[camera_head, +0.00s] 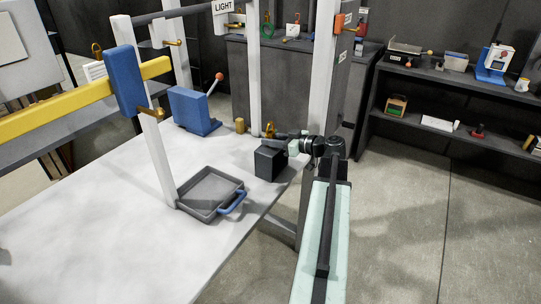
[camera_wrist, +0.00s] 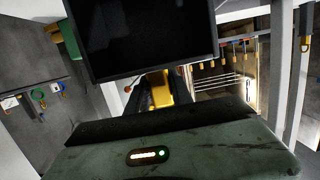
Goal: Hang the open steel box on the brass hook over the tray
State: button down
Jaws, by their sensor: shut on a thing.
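The open steel box (camera_head: 267,165), dark grey, is near the table's right edge in the head view, with a brass ring above it. I cannot tell whether its base touches the table. My gripper (camera_head: 284,143) comes in from the right and is shut on the box at its upper part. In the wrist view the box's dark open inside (camera_wrist: 145,38) fills the top, with a yellow brass part (camera_wrist: 160,88) below it; the fingertips are partly hidden. The brass hook (camera_head: 154,112) sticks out from a white post above the grey tray (camera_head: 182,205), left of the box.
A blue lever unit (camera_head: 190,110) stands behind. The white table's front is clear.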

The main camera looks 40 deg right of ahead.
aim_at(272, 133)
jog(key=shift+r+p, duration=2)
